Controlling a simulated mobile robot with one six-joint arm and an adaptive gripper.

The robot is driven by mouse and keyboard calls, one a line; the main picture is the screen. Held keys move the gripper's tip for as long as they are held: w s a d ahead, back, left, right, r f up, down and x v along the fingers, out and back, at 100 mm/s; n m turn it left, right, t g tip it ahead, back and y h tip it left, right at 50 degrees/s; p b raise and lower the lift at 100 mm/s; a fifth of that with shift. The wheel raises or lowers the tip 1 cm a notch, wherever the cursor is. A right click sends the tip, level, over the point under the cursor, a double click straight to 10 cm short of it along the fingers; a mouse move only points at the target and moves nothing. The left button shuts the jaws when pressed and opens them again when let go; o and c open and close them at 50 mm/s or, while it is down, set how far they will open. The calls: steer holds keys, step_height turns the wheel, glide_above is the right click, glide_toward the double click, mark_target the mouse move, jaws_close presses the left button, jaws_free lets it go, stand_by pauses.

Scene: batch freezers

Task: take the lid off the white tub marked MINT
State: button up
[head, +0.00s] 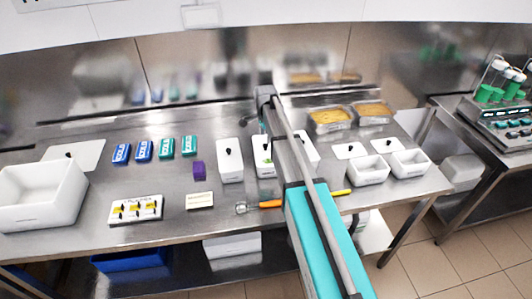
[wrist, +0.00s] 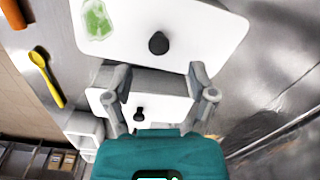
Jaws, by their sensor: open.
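A white tub with a white lid (wrist: 190,22) fills the top of the wrist view. The lid has a green leaf picture (wrist: 97,20) and a black knob (wrist: 158,43); no word is legible. In the head view this tub (head: 266,171) is the middle of three, partly hidden by my arm. The lid is on it. My gripper (wrist: 158,74) is open and empty, its fingers spread on either side below the knob in the picture. Its fingertips are hidden behind my arm in the head view. Whether they touch the lid cannot be told.
Another lidded white tub (wrist: 95,98) with a black knob lies between the fingers in the wrist view. A third tub (head: 230,172) stands left. An orange-handled scoop (head: 262,204) and a yellow spoon (wrist: 50,78) lie nearby. Yellow-filled pans (head: 330,127) stand back right.

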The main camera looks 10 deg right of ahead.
mark_target(266, 145)
steer(key=shift+f, duration=0.1)
stand_by(0.3)
steer(key=shift+f+b, duration=2.55)
steer(key=shift+b, duration=0.05)
jaws_close()
